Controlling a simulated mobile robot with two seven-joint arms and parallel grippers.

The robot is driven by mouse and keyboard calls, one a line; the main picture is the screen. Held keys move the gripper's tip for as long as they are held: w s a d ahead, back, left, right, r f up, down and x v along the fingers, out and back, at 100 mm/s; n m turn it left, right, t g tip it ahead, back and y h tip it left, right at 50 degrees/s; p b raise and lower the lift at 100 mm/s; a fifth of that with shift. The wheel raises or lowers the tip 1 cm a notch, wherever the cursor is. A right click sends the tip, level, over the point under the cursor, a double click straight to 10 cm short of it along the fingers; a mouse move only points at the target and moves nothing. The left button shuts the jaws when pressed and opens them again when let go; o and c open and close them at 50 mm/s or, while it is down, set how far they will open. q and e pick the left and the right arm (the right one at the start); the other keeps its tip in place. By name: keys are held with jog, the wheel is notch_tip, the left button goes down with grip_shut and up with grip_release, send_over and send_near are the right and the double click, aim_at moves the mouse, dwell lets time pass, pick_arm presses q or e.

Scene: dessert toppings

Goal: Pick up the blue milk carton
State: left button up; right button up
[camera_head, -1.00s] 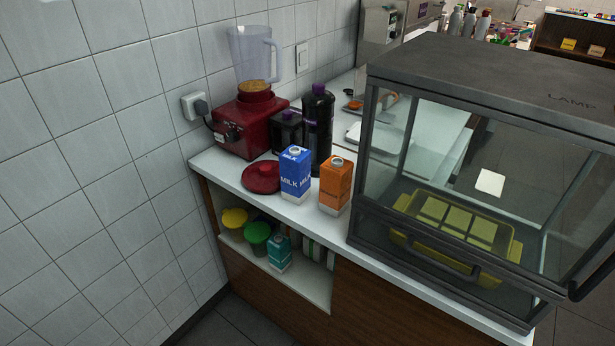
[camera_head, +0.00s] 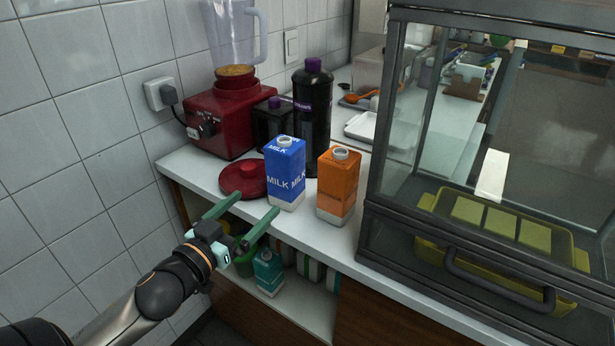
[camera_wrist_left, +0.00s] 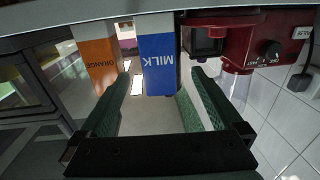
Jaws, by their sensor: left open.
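The blue milk carton (camera_head: 286,178) stands upright on the white counter, with white "MILK" lettering and a grey cap. In the left wrist view, the blue milk carton (camera_wrist_left: 156,62) appears upside down, ahead of and between the fingers. My left gripper (camera_head: 257,210) is open and empty, in front of the counter's edge, to the left of and nearer than the carton. It does not touch the carton. The left gripper's green fingers also show in the left wrist view (camera_wrist_left: 155,95). My right gripper is not in view.
An orange carton (camera_head: 338,187) stands close to the right of the milk. A red lid (camera_head: 244,182) lies to its left. Dark bottles (camera_head: 312,118) and a red blender (camera_head: 231,118) stand behind. A glass display case (camera_head: 480,180) fills the right. A shelf below holds a teal carton (camera_head: 268,272).

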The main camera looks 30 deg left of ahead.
aim_at(276, 183)
pick_arm(q)
jog(key=shift+w, duration=3.6)
jog(key=shift+w+d, duration=0.15)
jog(key=shift+w, duration=2.45)
jog(key=shift+r, duration=0.1)
grip_shut()
